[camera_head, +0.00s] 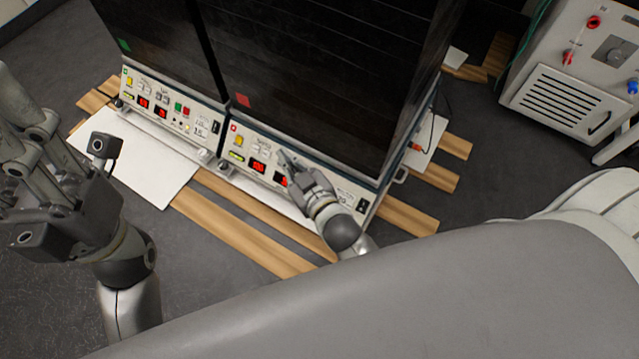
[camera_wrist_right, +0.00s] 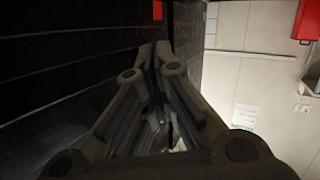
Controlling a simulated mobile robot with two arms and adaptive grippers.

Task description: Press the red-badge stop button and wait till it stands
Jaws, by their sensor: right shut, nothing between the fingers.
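Two dark shaker cabinets stand side by side. The right one (camera_head: 320,70) bears a red badge (camera_head: 243,100) at its lower left front; the left one (camera_head: 165,45) bears a green badge (camera_head: 124,46). The red-badge control panel (camera_head: 250,150) has a yellow switch and red displays. My right gripper (camera_head: 284,156) is shut and empty at this panel, covering part of it. The stop button is not seen there, and contact cannot be told. In the wrist view its fingertips (camera_wrist_right: 154,48) meet beside the dark front. My left gripper (camera_head: 15,125) is at the left, its tips partly cut off.
The green-badge panel (camera_head: 165,105) has green and red buttons. Wooden slats (camera_head: 240,225) and a white board (camera_head: 145,165) lie in front. A white unit (camera_head: 575,75) stands at the right. A red wall box (camera_wrist_right: 306,20) shows in the wrist view.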

